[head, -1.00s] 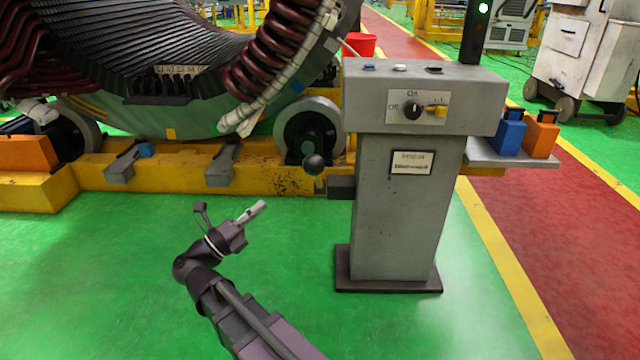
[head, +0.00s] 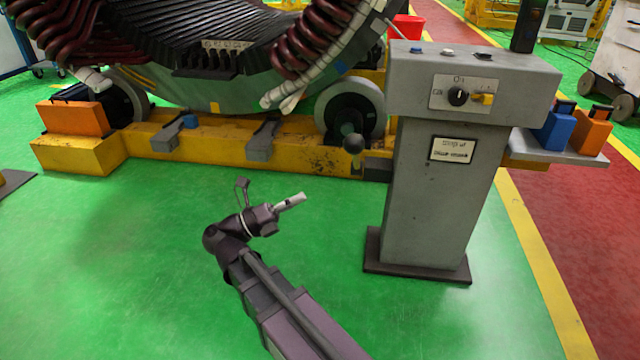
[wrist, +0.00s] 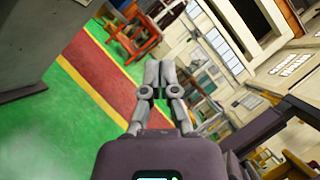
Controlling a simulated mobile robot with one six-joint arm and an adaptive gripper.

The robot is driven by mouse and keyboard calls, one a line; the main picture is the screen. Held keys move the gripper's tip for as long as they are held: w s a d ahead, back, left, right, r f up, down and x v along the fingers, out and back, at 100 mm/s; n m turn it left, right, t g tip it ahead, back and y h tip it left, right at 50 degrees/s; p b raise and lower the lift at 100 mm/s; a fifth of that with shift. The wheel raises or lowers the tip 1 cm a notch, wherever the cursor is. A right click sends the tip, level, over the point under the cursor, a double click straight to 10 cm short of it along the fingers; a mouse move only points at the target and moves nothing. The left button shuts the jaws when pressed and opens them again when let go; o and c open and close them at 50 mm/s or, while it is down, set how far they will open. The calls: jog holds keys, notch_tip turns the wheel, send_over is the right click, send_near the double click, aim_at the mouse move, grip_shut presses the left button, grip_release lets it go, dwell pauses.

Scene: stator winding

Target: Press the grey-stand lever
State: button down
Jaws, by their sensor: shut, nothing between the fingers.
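The grey stand (head: 440,195) stands on a dark base plate right of centre in the head view. Its lever, with a dark ball knob (head: 353,144), sticks out from the stand's left side below the control box. My gripper (head: 291,202) is left of and lower than the knob in the picture, apart from it, with clear floor showing between them. In the wrist view the fingers (wrist: 157,78) are shut together and empty. The stand's grey side (wrist: 40,45) fills the upper left there; the lever is not visible in that view.
The stand's control box (head: 475,85) carries a dial, a yellow switch and top buttons. A side shelf (head: 555,150) holds blue and orange boxes. Behind are the yellow stator base (head: 290,150) and a roller (head: 350,110). The green floor (head: 120,270) at left is open.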

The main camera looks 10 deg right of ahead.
jog(key=w+a+r+p+x, duration=0.1)
jog(key=p+x, duration=0.4)
jog(key=x, duration=0.7)
jog(key=shift+w+d+r+p, duration=0.2)
jog(key=shift+w+r+p, duration=0.2)
jog(key=shift+w, duration=0.2)
